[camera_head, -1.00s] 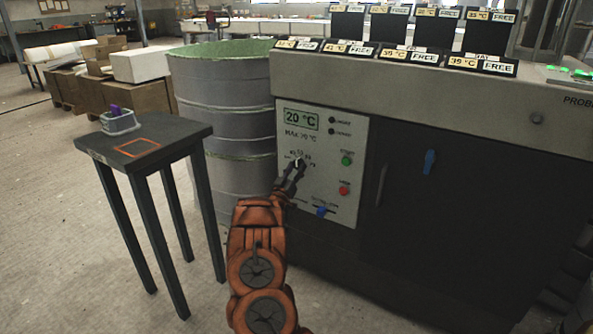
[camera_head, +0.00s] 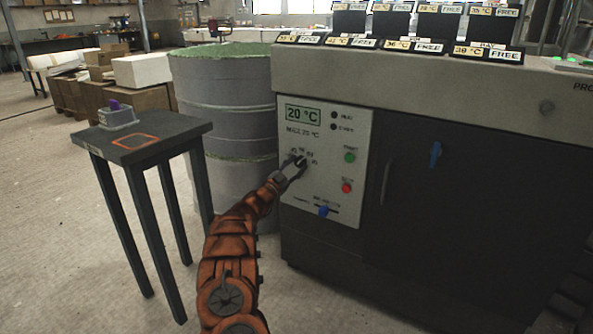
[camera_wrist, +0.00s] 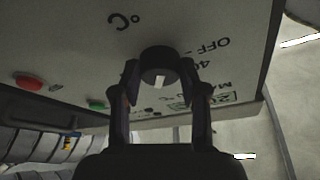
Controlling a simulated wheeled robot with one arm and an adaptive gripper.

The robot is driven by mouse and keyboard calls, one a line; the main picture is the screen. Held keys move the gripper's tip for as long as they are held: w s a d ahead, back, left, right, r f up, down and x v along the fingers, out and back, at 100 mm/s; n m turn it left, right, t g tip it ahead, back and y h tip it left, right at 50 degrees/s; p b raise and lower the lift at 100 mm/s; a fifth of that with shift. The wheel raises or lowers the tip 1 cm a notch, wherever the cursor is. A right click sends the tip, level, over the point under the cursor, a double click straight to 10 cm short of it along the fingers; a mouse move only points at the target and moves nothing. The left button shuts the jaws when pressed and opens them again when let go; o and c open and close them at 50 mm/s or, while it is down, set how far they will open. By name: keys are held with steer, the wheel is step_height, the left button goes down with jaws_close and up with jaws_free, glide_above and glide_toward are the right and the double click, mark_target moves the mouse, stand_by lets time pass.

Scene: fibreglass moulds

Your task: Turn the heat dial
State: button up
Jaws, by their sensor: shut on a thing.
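The heat dial (camera_wrist: 158,66) is a round black knob with a white pointer mark on the pale control panel. My gripper (camera_wrist: 166,76) is closed around it, one finger on each side, in the wrist view. The wrist view shows the panel upside down, with the mark pointing down in the picture. In the head view my gripper (camera_head: 294,167) is at the dial (camera_head: 301,162), amid the printed scale. The panel's display (camera_head: 303,114) reads 20 °C.
A green button (camera_head: 350,157), a red button (camera_head: 347,188) and a blue slider (camera_head: 323,211) are near the dial. A grey drum (camera_head: 225,100) stands left of the cabinet. A dark table (camera_head: 180,136) with a small grey tray (camera_head: 118,118) stands farther left.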

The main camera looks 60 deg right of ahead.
steer(key=shift+m, duration=0.3)
steer(key=o, duration=1.1)
steer(key=shift+o, duration=0.2)
steer(key=v, duration=1.2)
steer(key=shift+w, duration=0.2)
